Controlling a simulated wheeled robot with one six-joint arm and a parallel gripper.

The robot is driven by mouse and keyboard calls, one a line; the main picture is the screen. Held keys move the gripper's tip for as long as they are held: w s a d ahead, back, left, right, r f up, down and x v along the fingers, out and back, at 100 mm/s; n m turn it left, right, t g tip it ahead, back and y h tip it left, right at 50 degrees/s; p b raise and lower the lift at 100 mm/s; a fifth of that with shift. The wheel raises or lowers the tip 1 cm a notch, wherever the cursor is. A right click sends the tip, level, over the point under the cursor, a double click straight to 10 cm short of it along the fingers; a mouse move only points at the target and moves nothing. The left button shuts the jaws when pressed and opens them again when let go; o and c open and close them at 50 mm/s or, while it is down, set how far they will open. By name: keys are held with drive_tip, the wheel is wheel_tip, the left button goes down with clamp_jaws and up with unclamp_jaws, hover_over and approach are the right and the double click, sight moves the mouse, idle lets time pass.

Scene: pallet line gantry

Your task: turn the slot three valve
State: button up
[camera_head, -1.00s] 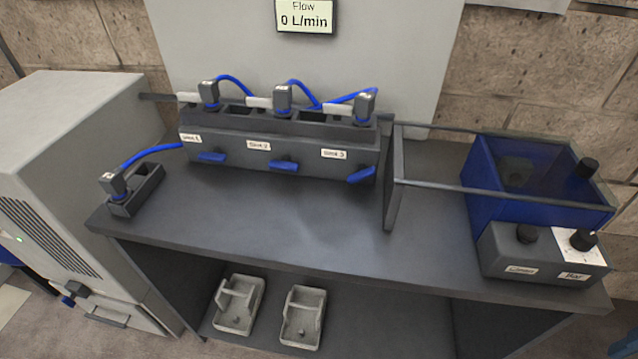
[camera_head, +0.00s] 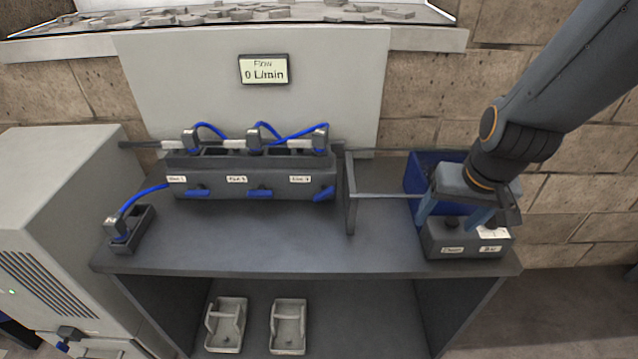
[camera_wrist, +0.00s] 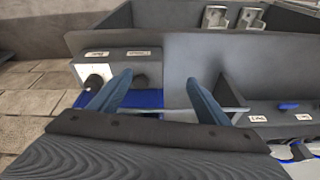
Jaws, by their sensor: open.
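The slot 3 valve handle (camera_head: 323,193) is the blue lever at the right end of the dark manifold (camera_head: 215,188) in the head view. It is tilted, while the other two blue handles lie nearly level. My gripper (camera_head: 452,212) is open and empty, well to the right of the handle, over the front of the blue bin and the grey control box. In the wrist view its two blue-grey fingers (camera_wrist: 158,82) stand apart with nothing between them. The manifold shows at the wrist view's right edge; the slot 3 handle is not clear there.
A guard frame (camera_head: 350,195) stands between the manifold and the blue bin (camera_head: 415,180). The control box (camera_head: 465,242) with knobs is below my gripper. A flow display (camera_head: 263,69) reads 0 L/min. The bench front (camera_head: 280,245) is clear. Blue hoses run above the manifold.

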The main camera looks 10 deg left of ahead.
drive_tip(key=w+a+r+t+p, duration=0.1)
drive_tip(key=w+a+r+p, duration=0.1)
drive_tip(key=a+r+p, duration=0.15)
drive_tip(key=n+t, duration=0.4)
drive_tip(key=t, duration=0.2)
approach(324, 196)
drive_tip(key=w+d+f, duration=0.1)
drive_tip(key=w, duration=0.1)
drive_tip(key=w+d+f, duration=0.1)
drive_tip(key=w+d, duration=0.1)
drive_tip(key=shift+w+f, duration=0.1)
drive_tip(key=shift+f, duration=0.1)
drive_tip(key=s+a+n+t, duration=0.1)
drive_tip(key=s+a+f+t, duration=0.1)
drive_tip(key=s, duration=0.1)
drive_tip(key=s+a+n+t+h, duration=0.1)
drive_tip(key=t, duration=0.1)
drive_tip(key=shift+s+a+f+n, duration=0.25)
drive_tip(key=shift+s+a+n, duration=0.05)
drive_tip(key=shift+a, duration=0.1)
drive_tip(key=shift+p+x, duration=0.9)
drive_tip(key=shift+x, duration=2.9)
drive_tip(key=shift+r, duration=0.15)
drive_tip(key=c, duration=1.1)
drive_tip(key=shift+o, duration=0.2)
